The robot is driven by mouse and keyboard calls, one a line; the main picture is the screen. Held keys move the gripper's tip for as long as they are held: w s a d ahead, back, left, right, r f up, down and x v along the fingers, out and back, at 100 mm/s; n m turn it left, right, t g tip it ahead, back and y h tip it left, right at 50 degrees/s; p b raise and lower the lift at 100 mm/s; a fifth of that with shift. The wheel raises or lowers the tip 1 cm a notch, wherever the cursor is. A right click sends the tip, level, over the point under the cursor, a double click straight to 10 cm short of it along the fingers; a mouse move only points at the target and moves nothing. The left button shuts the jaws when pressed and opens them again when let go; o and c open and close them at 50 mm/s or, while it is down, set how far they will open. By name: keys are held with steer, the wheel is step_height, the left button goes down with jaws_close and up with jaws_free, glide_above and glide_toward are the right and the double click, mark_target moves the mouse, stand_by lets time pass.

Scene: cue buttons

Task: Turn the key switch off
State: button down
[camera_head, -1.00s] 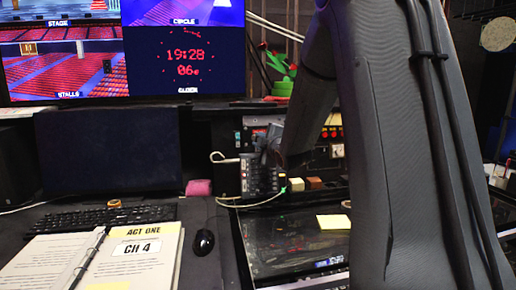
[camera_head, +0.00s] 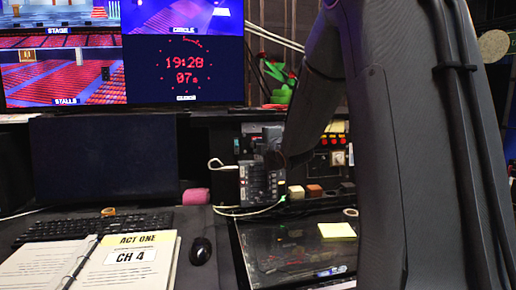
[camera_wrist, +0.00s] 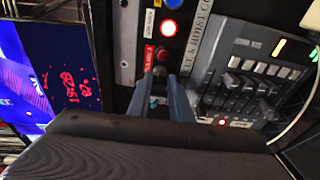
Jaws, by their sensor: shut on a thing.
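A grey fader console (camera_wrist: 240,85) stands close on the right in the wrist view. Monitors (camera_head: 185,60) stand behind the desk. A keyboard (camera_head: 95,225), an open script binder (camera_head: 125,262), a mouse (camera_head: 200,250) and a yellow note (camera_head: 337,230) lie in front.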

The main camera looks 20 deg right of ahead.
steer(key=c, duration=1.6)
jaws_free()
steer(key=s, duration=0.5)
steer(key=s+r+b, duration=0.1)
steer(key=s, duration=0.1)
steer(key=shift+s+a, duration=0.2)
steer(key=shift+s, duration=0.2)
steer(key=shift+r, duration=0.1)
